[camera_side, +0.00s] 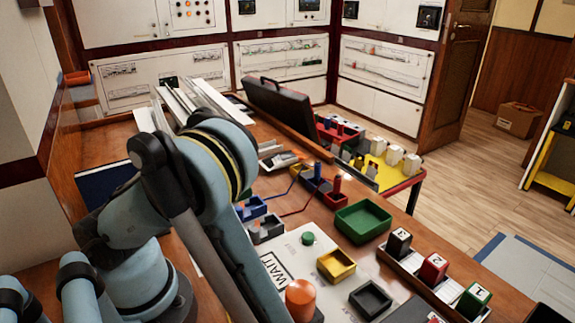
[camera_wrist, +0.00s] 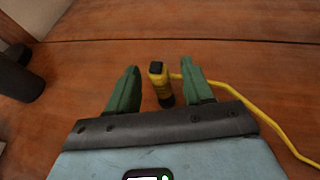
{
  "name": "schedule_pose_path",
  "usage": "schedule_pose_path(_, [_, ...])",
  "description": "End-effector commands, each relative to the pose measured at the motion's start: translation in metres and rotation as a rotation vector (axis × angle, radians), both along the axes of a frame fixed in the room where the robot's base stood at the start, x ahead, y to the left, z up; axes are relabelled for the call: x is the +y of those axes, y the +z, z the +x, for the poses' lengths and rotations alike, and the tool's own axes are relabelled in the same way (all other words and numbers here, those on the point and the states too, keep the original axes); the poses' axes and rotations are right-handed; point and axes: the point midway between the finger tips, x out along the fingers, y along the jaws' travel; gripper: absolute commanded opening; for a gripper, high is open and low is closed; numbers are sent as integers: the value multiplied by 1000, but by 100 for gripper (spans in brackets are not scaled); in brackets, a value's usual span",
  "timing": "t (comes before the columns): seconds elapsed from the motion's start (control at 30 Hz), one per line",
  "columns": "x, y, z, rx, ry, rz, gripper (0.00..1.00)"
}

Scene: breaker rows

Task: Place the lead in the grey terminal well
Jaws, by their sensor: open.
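The lead's yellow and black plug (camera_wrist: 160,84) stands between my gripper's two green fingers in the wrist view, with a yellow cable running off to the right. My gripper (camera_wrist: 160,68) is open, with a visible gap between each finger and the plug. In the side view a grey terminal well (camera_side: 267,231) appears on the bench just right of my arm, in front of a blue well (camera_side: 252,208). My gripper and the yellow lead cannot be made out in the side view, where my arm blocks part of the bench.
Numbered blocks stand in a rack (camera_side: 415,276). A black case (camera_side: 280,106) stands behind. The wood around the plug is clear.

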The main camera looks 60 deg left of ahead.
Motion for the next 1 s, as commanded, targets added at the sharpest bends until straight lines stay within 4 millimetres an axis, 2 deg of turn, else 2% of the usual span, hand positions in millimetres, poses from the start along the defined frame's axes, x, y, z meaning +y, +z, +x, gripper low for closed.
schedule_pose_path(0.3, [-1, -2, -5, 0, 0, 0, 50])
schedule_pose_path(0.63, [-1, -2, -5, 0, 0, 0, 0])
schedule_pose_path(1.0, [-1, 1, -5, 0, 0, 0, 0])
